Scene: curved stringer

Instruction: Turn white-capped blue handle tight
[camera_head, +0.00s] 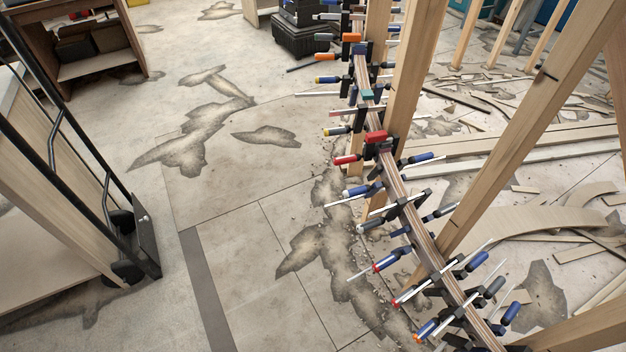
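A curved stringer (421,236) of laminated wood strips runs from the top centre to the bottom right, with several bar clamps along it. On its left side, a blue handle (358,190) with what looks like a pale end sticks out near the middle. Just below it, a dark grey-blue handle (370,226) also seems to have a pale end. The caps are too small to tell which one is white. Lower down, a blue handle (385,262) has a red end. My gripper is not in view.
Wooden posts (408,75) stand close beside the stringer. A black hand truck (135,240) is at the left, and a wooden shelf unit (100,65) is at the top left. Offcuts (545,220) litter the right. The stained floor left of the clamps is open.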

